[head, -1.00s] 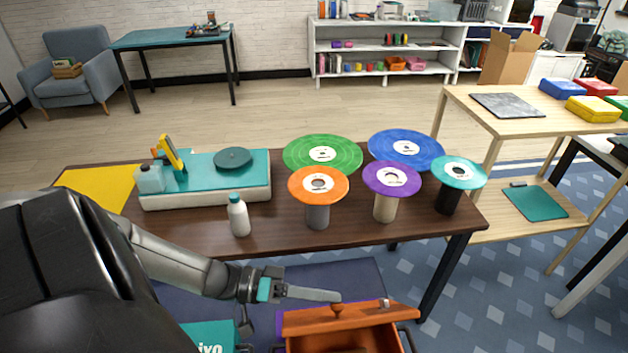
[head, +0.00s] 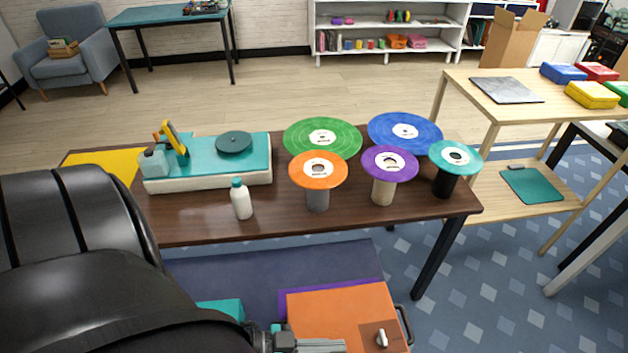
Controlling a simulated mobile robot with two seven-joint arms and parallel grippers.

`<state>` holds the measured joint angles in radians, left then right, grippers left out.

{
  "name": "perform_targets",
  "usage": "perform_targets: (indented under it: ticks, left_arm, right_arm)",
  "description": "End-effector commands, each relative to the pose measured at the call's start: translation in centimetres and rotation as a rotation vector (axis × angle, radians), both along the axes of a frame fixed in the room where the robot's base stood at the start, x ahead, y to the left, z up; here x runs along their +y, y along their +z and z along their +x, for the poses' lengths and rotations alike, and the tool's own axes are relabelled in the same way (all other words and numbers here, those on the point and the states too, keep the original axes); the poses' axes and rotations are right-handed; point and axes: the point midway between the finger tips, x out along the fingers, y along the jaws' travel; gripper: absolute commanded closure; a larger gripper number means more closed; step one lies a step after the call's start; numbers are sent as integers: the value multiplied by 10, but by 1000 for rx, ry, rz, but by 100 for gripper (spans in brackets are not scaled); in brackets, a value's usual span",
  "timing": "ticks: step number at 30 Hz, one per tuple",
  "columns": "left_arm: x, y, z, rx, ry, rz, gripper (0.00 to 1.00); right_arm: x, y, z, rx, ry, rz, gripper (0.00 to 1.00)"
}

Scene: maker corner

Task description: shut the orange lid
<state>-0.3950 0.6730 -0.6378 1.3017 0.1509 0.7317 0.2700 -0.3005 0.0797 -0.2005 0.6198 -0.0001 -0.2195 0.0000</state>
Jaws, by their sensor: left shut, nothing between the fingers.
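The orange lid (head: 335,315) shows as a flat orange panel at the bottom centre of the head view. It looks laid down over its box, and no inside of the box shows. A brown patch with a small pale knob (head: 381,338) is at its lower right. A dark handle (head: 404,326) sticks out at the box's right side. My left gripper (head: 325,346) is shut and empty at the bottom edge, over the lid's near left part. The frame cuts it off, so I cannot tell whether it touches the lid. My right gripper is out of view.
A dark brown table (head: 270,222) stands behind the box. It carries a teal-topped device (head: 205,160), a white bottle (head: 241,200) and several coloured discs on posts. A purple thing (head: 283,300) edges the box. Dark blue mat (head: 240,275) lies clear to the left.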

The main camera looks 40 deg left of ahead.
Motion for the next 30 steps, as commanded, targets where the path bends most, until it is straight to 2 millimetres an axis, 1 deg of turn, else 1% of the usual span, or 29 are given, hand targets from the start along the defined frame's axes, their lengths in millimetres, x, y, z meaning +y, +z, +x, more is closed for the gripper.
perform_targets:
  ticks: [1,3,10,26,30]
  left_arm:
    - [-1,-6,-1,-3,2,4,100]
    - [-2,-10,-2,-5,1,7,100]
    - [-6,-16,-4,-6,0,6,100]
    - [-6,-17,-5,-5,0,4,100]
    - [-6,-12,-4,-5,0,4,100]
  right_arm:
    - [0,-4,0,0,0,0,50]
    - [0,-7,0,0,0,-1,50]
    - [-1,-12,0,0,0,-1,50]
    - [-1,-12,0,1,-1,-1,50]
    - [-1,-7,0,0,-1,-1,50]
